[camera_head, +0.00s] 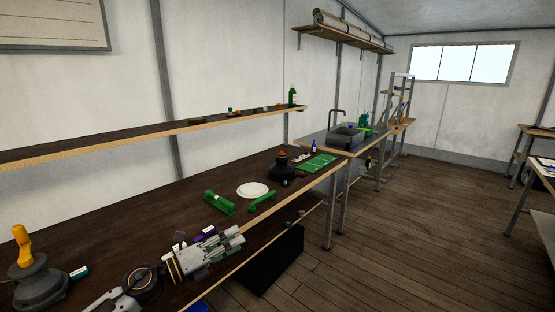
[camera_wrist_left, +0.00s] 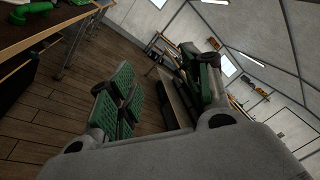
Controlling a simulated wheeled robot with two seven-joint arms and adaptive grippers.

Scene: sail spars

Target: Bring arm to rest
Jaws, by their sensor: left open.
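My left arm comes in from the bottom left of the head view and reaches over the front part of the dark workbench (camera_head: 120,245). My left gripper (camera_head: 238,240) is above the bench's front edge and points right. In the left wrist view its green-padded fingers (camera_wrist_left: 165,92) stand wide apart. Nothing is between them; floor and distant furniture show through the gap. My right gripper is in neither view.
Green holders (camera_head: 219,203) (camera_head: 262,201), a white plate (camera_head: 253,189) and a purple item (camera_head: 206,233) lie near the gripper. A grey pot with a yellow handle (camera_head: 40,283) stands at far left. A shelf (camera_head: 150,134) runs above the bench. The wooden floor (camera_head: 400,255) is clear.

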